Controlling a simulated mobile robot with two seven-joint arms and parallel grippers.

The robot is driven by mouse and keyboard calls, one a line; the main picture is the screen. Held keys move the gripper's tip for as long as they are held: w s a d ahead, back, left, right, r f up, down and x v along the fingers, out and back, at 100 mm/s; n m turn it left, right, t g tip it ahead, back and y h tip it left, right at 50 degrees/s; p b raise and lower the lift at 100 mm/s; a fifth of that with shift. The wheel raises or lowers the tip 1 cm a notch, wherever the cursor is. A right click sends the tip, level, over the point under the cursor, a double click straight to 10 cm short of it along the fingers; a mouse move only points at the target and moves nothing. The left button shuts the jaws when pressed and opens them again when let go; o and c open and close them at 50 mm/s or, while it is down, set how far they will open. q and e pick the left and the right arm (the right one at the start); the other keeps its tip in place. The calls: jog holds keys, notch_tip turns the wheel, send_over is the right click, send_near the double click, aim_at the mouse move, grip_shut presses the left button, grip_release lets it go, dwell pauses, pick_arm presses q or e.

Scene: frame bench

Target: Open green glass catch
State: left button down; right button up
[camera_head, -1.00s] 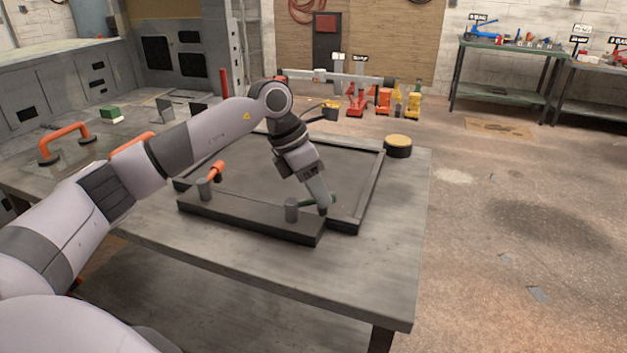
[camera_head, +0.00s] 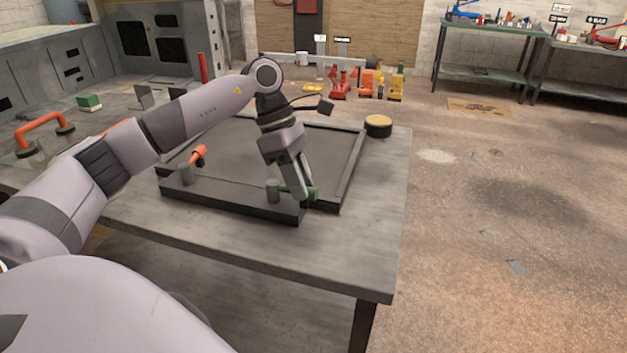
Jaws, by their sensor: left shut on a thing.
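The green glass catch (camera_head: 313,193) sits near the right end of the dark front bar of the frame, beside a grey cylindrical post (camera_head: 273,190). My left gripper (camera_head: 300,194) points down over it and is shut on the catch; its fingers hide part of the handle. The dark frame (camera_head: 352,170) lies flat on the grey bench (camera_head: 372,230). My right gripper is not in view.
A round black pot with a yellow top (camera_head: 378,125) stands at the bench's back right corner. An orange handle (camera_head: 40,130) and a small green block (camera_head: 89,101) are at the left. The bench's right side is clear.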

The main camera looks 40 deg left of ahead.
pick_arm(q)
jog(key=shift+r, duration=0.1)
dwell(0.3)
jog(key=c, duration=0.9)
grip_release()
jog(key=v, duration=0.7)
